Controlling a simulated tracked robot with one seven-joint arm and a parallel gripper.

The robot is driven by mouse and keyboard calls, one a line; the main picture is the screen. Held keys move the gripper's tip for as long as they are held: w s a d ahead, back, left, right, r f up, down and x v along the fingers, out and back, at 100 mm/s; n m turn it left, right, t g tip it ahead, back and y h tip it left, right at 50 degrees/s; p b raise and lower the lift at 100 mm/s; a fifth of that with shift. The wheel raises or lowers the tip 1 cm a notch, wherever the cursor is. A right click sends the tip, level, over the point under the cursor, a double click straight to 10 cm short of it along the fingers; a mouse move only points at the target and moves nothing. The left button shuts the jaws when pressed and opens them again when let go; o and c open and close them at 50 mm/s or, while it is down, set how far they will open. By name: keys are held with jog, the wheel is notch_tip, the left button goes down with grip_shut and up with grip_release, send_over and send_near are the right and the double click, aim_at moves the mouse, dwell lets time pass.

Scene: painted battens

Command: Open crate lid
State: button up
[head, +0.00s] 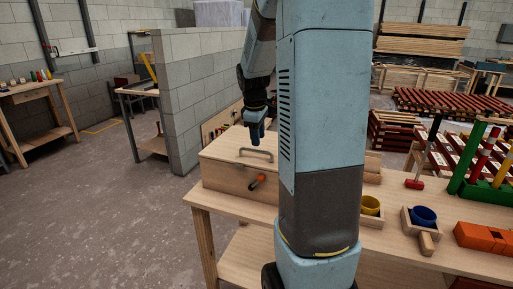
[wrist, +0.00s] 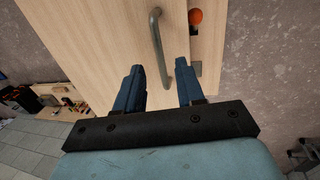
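The wooden crate (head: 222,174) stands on the workbench with its lid (head: 226,149) down. A grey bar handle (head: 257,152) is on the lid; it also shows in the wrist view (wrist: 156,40). An orange-ended catch or knob (head: 258,180) is on the crate's front, and its orange end shows in the wrist view (wrist: 195,17). My gripper (head: 257,138) points down just above the handle. In the wrist view my gripper (wrist: 159,67) is open, its blue fingers apart, with the handle's near end between them in the picture. I cannot tell whether they touch it. My arm hides the crate's right part.
A block wall (head: 195,85) stands behind the crate.

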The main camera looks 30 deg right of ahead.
aim_at(259, 151)
jog(key=shift+w+d+f, duration=0.1)
jog(key=shift+d+f, duration=0.05)
jog(key=shift+f, duration=0.65)
jog(key=shift+w+d+f, duration=0.1)
jog(key=shift+f, duration=0.75)
jog(key=shift+w+d+f, duration=0.1)
jog(key=shift+d+f, duration=0.05)
jog(key=shift+f, duration=0.65)
grip_shut()
